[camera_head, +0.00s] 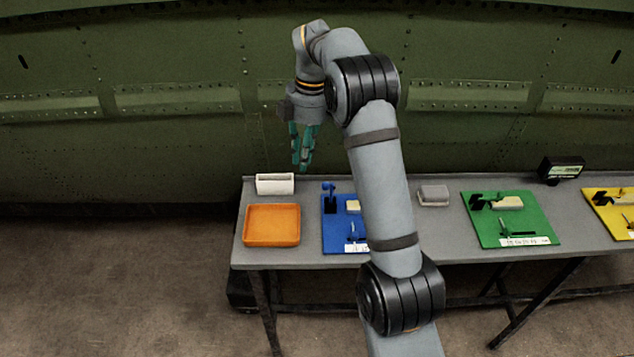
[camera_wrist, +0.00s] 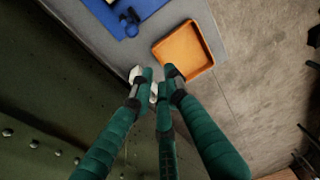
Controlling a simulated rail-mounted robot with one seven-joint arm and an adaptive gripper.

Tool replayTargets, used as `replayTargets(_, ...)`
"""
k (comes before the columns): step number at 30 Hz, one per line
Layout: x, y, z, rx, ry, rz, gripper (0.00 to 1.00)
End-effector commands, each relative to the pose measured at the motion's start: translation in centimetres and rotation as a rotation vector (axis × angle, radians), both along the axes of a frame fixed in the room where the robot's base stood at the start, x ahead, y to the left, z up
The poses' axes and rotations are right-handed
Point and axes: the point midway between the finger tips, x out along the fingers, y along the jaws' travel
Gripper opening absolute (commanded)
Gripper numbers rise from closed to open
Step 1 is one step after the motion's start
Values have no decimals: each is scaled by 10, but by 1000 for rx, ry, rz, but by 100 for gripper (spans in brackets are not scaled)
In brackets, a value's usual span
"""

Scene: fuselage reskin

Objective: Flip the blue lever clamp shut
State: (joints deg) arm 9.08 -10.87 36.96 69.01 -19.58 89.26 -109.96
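The blue board (camera_head: 333,238) lies on the table, partly hidden behind my arm. At its back left is the blue lever clamp (camera_head: 329,190), with a dark base and a blue handle standing up. In the wrist view, the blue board (camera_wrist: 103,8) is cut off by the top edge, with a blue part (camera_wrist: 130,20) at its corner that looks like the clamp. My gripper (camera_head: 303,167) hangs above and behind the table's back left, apart from the clamp and to its left. In the wrist view its green fingers (camera_wrist: 159,72) show a gap between the tips and hold nothing.
An orange tray (camera_head: 272,242) and a white box (camera_head: 275,184) stand left of the blue board. A grey box (camera_head: 433,195), a green board (camera_head: 535,217), a yellow board (camera_head: 610,215) and a dark display (camera_head: 561,169) lie to the right. The green fuselage wall (camera_head: 180,150) rises behind.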

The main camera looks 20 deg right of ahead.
Motion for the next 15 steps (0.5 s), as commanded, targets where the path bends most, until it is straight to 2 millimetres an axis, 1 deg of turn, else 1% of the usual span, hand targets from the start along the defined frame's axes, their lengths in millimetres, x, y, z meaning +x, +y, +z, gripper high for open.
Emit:
replayTargets(1,0,0,0,0,0,1,10)
replayTargets(6,-1,1,-5,0,3,0,0)
replayTargets(8,-1,1,-10,0,3,1,0)
replayTargets(11,-2,3,-25,0,5,3,0)
replayTargets(15,-3,6,-52,0,6,2,0)
